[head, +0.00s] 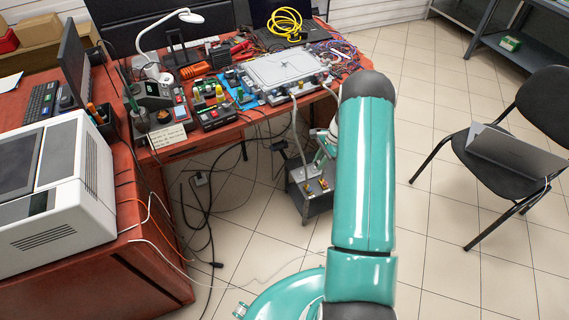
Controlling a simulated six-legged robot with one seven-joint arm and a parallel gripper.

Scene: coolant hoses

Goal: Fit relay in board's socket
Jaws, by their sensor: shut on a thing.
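My teal arm (365,175) crosses the view right of the desk. A small white and teal part of it (327,140) shows beside the link, near the desk's front right corner. My gripper's fingers are hidden behind the arm, along with anything in them. I cannot pick out the relay. A large pale, flat plate (283,69) with fittings around its rim lies near the desk's right end. A blue board or mat (240,92) lies left of it. I cannot tell which item is the task's board, and no socket can be made out.
The red desk (205,137) also carries small instruments (214,115), a lamp (185,16), tangled wires (335,55) and a yellow cable coil (285,23). A pale hose (296,130) runs down towards a grey floor box (310,203). Black cables (208,225) lie below. A chair (520,150) stands right.

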